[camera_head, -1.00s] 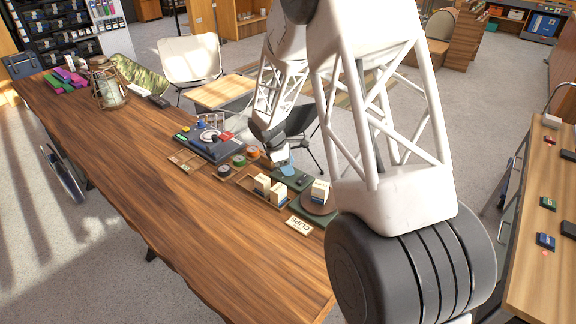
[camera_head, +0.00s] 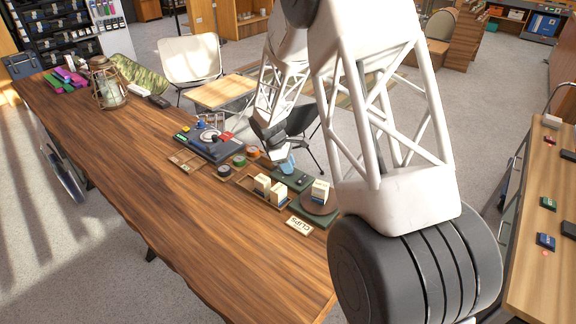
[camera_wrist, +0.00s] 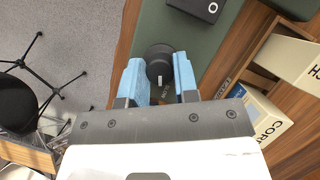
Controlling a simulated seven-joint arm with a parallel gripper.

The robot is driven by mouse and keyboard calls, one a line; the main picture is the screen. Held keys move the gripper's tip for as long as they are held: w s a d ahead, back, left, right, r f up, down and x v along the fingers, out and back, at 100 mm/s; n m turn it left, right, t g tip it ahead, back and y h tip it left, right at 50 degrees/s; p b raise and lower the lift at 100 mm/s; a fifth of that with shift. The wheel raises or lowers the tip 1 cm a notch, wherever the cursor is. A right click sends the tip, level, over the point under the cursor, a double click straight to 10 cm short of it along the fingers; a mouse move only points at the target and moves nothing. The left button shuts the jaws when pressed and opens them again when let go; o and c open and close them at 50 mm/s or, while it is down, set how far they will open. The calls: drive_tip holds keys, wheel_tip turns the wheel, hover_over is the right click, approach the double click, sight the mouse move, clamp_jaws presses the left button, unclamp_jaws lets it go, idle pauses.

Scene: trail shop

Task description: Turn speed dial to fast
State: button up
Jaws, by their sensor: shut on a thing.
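The speed dial (camera_wrist: 159,62) is a round black knob with a white mark, on a dark green panel (camera_wrist: 207,38). In the wrist view it sits between the two blue fingers of my gripper (camera_wrist: 159,80), which is shut on it. In the head view my gripper (camera_head: 283,165) is at the far edge of the green panel (camera_head: 303,182).
Boxes (camera_head: 270,188) stand in a wooden tray near the panel, by a CLIPS sign (camera_head: 299,225). Left of them are small round tins (camera_head: 239,161) and a dark device (camera_head: 208,145). The counter's near side (camera_head: 190,220) is clear.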

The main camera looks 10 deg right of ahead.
drive_tip(key=m+g, duration=0.1)
drive_tip(key=m, duration=0.1)
drive_tip(key=m+g+y, duration=0.1)
drive_tip(key=m, duration=0.2)
drive_tip(key=shift+d, duration=0.1)
drive_tip(key=m+y, duration=0.1)
drive_tip(key=m, duration=0.4)
drive_tip(key=shift+g+y, duration=0.4)
drive_tip(key=o, duration=0.9)
drive_tip(key=shift+w, duration=0.1)
drive_tip(key=shift+r, duration=0.1)
drive_tip(key=shift+v, duration=3.8)
